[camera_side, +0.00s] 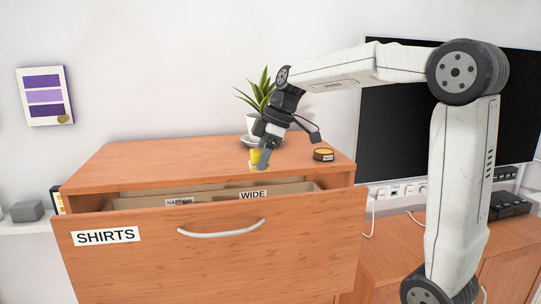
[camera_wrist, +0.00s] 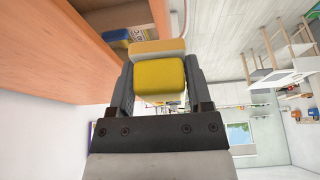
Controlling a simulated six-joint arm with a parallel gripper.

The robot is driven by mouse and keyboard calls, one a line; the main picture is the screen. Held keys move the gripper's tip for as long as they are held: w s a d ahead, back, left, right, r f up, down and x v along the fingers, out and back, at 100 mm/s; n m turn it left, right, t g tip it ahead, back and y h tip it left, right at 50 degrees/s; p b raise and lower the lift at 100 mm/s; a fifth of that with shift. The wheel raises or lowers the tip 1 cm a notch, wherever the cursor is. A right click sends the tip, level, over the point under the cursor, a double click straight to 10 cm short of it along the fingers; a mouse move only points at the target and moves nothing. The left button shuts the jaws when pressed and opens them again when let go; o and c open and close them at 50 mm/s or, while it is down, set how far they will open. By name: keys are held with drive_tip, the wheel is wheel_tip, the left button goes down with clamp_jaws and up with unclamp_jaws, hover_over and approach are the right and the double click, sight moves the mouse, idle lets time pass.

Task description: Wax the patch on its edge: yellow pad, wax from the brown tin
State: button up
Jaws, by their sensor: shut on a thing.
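My gripper (camera_side: 262,161) points down at the front edge of the wooden cabinet top (camera_side: 180,158), shut on the yellow pad (camera_side: 256,156). In the wrist view the yellow pad (camera_wrist: 158,76) sits between both fingers, with a paler tan layer (camera_wrist: 157,47) at its far end. In the side view a pale yellowish strip shows just under the fingertips at the edge; I cannot tell whether it is the patch or part of the pad, nor whether the pad touches the wood. The brown tin (camera_side: 323,154) stands open on the top to the right, yellow inside.
A potted plant (camera_side: 256,100) stands behind my gripper. A black screen (camera_side: 400,130) is at the right. The top's left side is clear.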

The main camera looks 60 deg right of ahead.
sight(257, 200)
drive_tip(key=shift+s, duration=0.1)
drive_tip(key=shift+f, duration=3.35)
drive_tip(key=shift+s+d+f, duration=0.25)
drive_tip(key=shift+d+f, duration=0.15)
drive_tip(key=shift+f, duration=0.15)
drive_tip(key=shift+s+d, duration=4.85)
drive_tip(key=shift+s, duration=0.05)
drive_tip(key=shift+w+a+f, duration=0.1)
drive_tip(key=shift+w+a, duration=5.15)
drive_tip(key=shift+s+r, duration=0.1)
drive_tip(key=shift+r, duration=4)
drive_tip(key=shift+d, duration=0.1)
